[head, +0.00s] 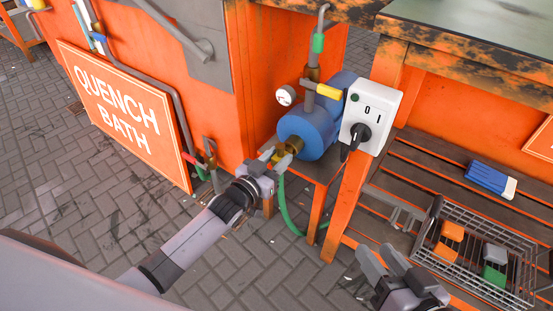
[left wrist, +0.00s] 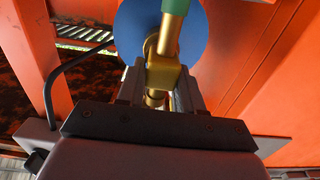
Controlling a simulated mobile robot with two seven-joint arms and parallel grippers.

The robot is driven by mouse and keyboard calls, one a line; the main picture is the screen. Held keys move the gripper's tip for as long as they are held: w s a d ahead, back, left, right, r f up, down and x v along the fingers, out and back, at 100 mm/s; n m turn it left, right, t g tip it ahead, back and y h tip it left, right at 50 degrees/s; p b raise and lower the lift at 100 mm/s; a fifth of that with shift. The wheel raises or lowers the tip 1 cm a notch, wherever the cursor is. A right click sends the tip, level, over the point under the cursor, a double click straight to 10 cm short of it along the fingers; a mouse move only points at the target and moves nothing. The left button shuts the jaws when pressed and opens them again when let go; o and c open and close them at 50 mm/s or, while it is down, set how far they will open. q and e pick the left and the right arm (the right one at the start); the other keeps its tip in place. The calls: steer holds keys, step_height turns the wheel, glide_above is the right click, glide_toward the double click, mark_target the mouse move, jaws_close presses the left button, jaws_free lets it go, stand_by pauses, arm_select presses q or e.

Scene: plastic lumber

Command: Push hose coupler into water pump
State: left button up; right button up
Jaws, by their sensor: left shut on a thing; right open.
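The blue water pump (head: 315,127) sits on an orange stand beside the orange tank, with a brass port (head: 295,144) facing my left gripper (head: 273,153). In the left wrist view, my left gripper (left wrist: 160,85) is shut on the brass hose coupler (left wrist: 165,74), with a green sleeve or hose end (left wrist: 175,7) beyond it. The blue pump (left wrist: 130,35) shows behind it. The coupler is close to the port, but I cannot tell whether it is inside it. The green hose (head: 283,205) hangs below the gripper. My right gripper (head: 383,264) is open and empty at lower right.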

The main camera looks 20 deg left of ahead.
arm_select(q)
steer(key=shift+w+d+b, duration=0.25)
steer(key=shift+w+b, duration=0.1)
steer(key=shift+w, duration=0.3)
steer(key=o, duration=1.7)
steer(key=shift+s+a, duration=0.1)
steer(key=shift+s, duration=0.05)
steer(key=shift+p+v, duration=1.15)
steer(key=shift+v, duration=0.1)
steer(key=shift+p+v, duration=1.35)
steer(key=shift+v, duration=0.8)
steer(key=shift+f, duration=0.1)
